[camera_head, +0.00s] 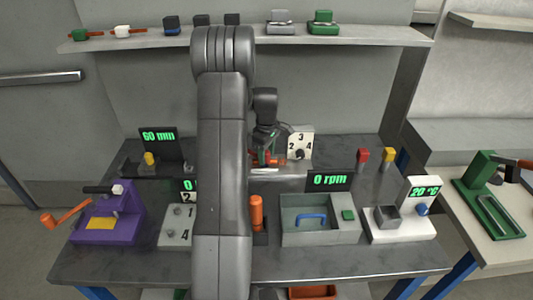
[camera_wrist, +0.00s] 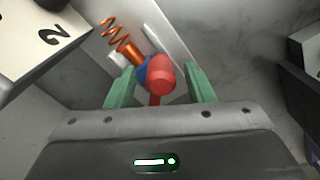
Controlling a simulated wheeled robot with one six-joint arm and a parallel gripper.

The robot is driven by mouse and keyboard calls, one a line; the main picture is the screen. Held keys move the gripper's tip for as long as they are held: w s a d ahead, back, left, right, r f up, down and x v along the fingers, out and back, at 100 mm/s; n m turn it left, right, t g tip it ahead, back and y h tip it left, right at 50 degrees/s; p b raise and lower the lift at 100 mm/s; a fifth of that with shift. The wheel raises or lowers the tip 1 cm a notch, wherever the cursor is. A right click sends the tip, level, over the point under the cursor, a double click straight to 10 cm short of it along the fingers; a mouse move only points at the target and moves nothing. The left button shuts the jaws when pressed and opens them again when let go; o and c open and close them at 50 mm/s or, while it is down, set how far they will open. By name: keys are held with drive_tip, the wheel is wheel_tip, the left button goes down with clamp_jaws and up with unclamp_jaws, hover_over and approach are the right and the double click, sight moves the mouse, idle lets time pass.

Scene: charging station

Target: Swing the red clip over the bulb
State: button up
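In the wrist view, a red rounded piece (camera_wrist: 160,77), which looks like the red clip, sits between my two green fingertips. My gripper (camera_wrist: 161,82) is open around it, with a gap on each side. A blue part (camera_wrist: 143,70) shows just behind the red piece. An orange coil and cylinder (camera_wrist: 131,54) extends up and left from it. I cannot tell which part is the bulb. In the head view, my gripper (camera_head: 264,157) is low over the back of the bench, and my arm hides much of the area.
A white numbered dial block (camera_head: 300,143) stands right beside my gripper. A grey tray unit (camera_head: 310,232) and a white heater-like unit (camera_head: 412,220) are in front to the right. A purple crank device (camera_head: 110,215) is at the left. A shelf (camera_head: 370,35) runs above.

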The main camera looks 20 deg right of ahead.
wheel_tip(320, 180, up, 14)
drive_tip(key=b, duration=0.1)
idle(0.5)
drive_tip(key=shift+f, duration=0.15)
wheel_tip(320, 180, down, 14)
drive_tip(key=shift+r+p, duration=0.15)
drive_tip(key=shift+p, duration=0.4)
drive_tip(key=shift+s+a, duration=0.1)
